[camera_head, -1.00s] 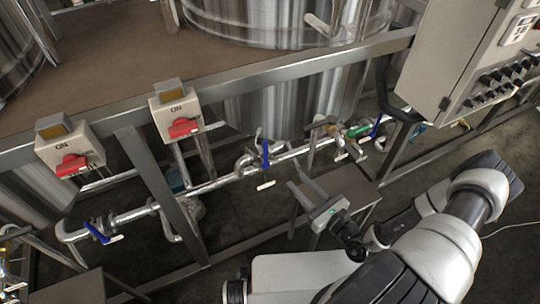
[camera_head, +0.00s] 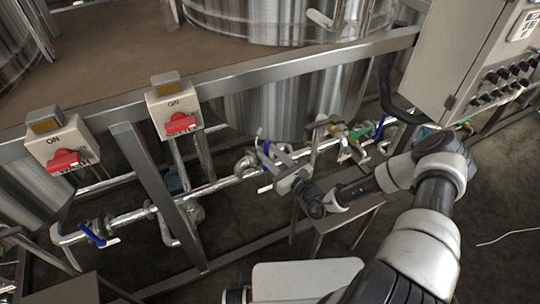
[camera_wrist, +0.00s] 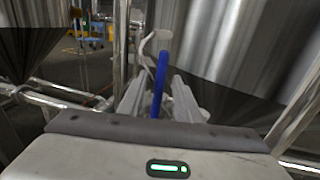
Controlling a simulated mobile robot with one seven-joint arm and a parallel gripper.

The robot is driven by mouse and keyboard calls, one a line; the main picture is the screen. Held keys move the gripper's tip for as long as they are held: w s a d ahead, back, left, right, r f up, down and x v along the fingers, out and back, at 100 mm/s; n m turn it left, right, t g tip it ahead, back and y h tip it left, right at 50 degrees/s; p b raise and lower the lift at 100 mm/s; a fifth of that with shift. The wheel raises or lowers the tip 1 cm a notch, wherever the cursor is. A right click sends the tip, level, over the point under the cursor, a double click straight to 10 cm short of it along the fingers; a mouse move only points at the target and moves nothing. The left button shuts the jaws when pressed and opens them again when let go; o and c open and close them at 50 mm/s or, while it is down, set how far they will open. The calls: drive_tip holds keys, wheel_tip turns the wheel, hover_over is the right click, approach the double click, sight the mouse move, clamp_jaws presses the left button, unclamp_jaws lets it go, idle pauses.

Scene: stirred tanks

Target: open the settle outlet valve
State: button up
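The tag is too small to read, so I cannot tell by name that this is the settle outlet valve. My gripper (camera_head: 268,155) is at this handle and hides its lower part. In the wrist view, the blue handle (camera_wrist: 160,82) rises between the two fingers of my gripper (camera_wrist: 157,95), with a gap visible on each side. My gripper is open, and contact is not visible.
Another blue valve handle (camera_head: 92,235) is at the lower left, and one (camera_head: 379,127) is to the right. Two switch boxes with red knobs (camera_head: 63,160) (camera_head: 180,123) hang on the metal rail. A control cabinet (camera_head: 455,60) stands at the right. A low grey stand (camera_head: 345,215) is under my arm.

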clamp_jaws()
